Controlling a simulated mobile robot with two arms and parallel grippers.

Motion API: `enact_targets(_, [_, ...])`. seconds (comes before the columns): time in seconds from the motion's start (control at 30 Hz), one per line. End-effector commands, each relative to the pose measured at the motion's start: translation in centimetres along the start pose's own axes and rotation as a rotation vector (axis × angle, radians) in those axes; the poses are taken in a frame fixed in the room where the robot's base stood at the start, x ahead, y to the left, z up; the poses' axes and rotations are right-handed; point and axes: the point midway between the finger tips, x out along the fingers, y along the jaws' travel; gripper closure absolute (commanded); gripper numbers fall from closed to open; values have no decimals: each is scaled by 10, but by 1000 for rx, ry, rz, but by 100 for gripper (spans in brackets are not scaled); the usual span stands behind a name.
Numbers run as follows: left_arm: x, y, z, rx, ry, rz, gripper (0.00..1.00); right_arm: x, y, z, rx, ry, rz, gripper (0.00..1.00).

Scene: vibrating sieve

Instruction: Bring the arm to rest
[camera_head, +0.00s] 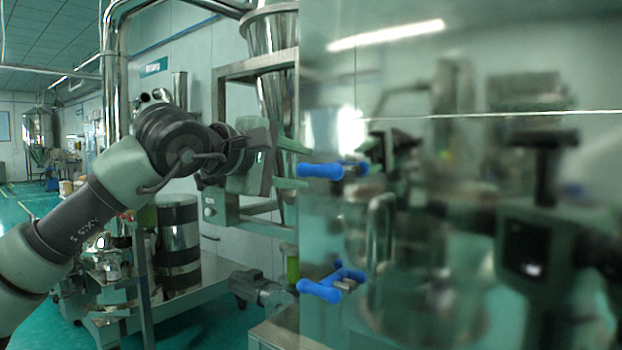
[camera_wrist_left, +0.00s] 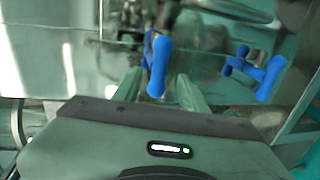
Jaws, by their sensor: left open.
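My left gripper (camera_head: 297,167) reaches in from the left and is open. Its two pale green fingertips point at the edge of a shiny metal panel (camera_head: 330,240). The upper blue handle (camera_head: 320,170) on that panel's edge shows between the fingertips in the head view. In the left wrist view, a blue handle (camera_wrist_left: 157,66) also shows between the open fingers (camera_wrist_left: 160,90); I cannot tell whether they touch it. A lower blue handle (camera_head: 320,291) is well below the gripper, and a second blue handle (camera_wrist_left: 268,80) shows to the right in the wrist view. My right gripper is not seen.
The panel, with a vertical bar handle (camera_head: 380,230) and blurred reflections, fills the right side. A steel frame with a funnel (camera_head: 268,40) stands behind the gripper. A steel drum (camera_head: 178,240) and a motor (camera_head: 262,292) are below. Open green floor (camera_head: 30,200) shows far left.

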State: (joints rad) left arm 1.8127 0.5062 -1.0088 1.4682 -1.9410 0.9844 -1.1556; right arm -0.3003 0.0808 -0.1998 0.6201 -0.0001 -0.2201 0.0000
Motion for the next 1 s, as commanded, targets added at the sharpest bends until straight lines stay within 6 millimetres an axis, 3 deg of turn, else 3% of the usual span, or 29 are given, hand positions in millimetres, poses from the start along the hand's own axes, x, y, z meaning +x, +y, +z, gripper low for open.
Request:
enact_targets(0.13, [-10, -1, 1, 0, -1, 0, 58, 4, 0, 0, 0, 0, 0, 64])
enact_targets(0.43, [-10, -1, 1, -2, -4, -1, 58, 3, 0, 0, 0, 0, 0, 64])
enact_targets(0.57, [2, -16, 21, -65, -89, 6, 58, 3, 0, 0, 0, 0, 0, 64])
enact_targets(0.7, [19, -48, 79, -301, -338, 39, 58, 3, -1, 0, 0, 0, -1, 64])
enact_targets(0.83, [14, -70, 130, -676, -624, 88, 58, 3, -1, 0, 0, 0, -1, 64])
enact_targets(0.93, [0, -77, 145, -1008, -808, 135, 58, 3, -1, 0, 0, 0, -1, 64])
enact_targets(1.0, [-11, -82, 140, -1258, -913, 174, 58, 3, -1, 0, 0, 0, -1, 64])
